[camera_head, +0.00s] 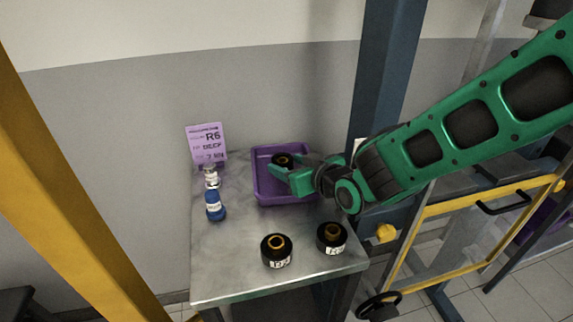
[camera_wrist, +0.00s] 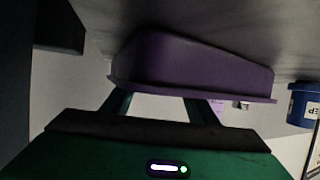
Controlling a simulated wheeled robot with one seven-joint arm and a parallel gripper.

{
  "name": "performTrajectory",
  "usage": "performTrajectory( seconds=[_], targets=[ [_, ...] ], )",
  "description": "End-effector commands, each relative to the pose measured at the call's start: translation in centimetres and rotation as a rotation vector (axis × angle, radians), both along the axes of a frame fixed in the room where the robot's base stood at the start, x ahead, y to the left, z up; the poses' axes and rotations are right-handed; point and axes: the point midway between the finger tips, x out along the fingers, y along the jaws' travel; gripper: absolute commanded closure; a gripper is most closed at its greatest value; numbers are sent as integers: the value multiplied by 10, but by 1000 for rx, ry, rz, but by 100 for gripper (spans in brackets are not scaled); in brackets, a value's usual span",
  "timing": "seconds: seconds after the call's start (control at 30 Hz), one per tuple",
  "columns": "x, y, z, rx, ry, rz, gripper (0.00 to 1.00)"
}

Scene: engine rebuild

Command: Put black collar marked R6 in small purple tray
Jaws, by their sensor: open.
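The small purple tray (camera_head: 262,190) sits at the back of the metal table, and it fills the middle of the wrist view (camera_wrist: 190,65). A black collar (camera_head: 283,159) with a brass-coloured centre is at the tray's back, by my fingertips; its marking is not visible. My gripper (camera_head: 281,170) is open over the tray, close to this collar. I cannot tell whether they touch. Two more black collars with white labels stand near the table's front: one in the middle (camera_head: 276,252) and one at the right (camera_head: 332,239). Their markings are too small to read surely.
A purple card (camera_head: 207,144) reading R6 stands at the table's back left. A blue post (camera_head: 382,80) rises behind the table's right side. The table's front left is clear.

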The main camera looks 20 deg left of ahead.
Motion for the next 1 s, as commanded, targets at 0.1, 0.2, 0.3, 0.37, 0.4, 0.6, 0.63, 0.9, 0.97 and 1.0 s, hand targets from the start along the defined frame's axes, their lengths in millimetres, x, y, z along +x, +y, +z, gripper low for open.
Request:
performTrajectory(
  seconds=[0.1,0.2,0.3,0.37,0.4,0.6,0.63,0.9,0.97,1.0],
  targets=[
    [-12,-15,9,1,-3,-1,47],
    [-23,-27,16,1,-3,-1,47],
    [-34,-39,23,1,-3,-1,47],
    [-40,-46,27,2,-3,0,47],
    [-44,-50,29,2,-3,0,47],
    [-58,-65,38,2,-2,1,47],
    [-60,-67,39,2,-2,1,47],
    [-65,-73,41,1,-2,1,47],
    [-65,-73,41,0,-1,1,47],
    [-65,-73,41,0,-1,1,47]
  ],
)
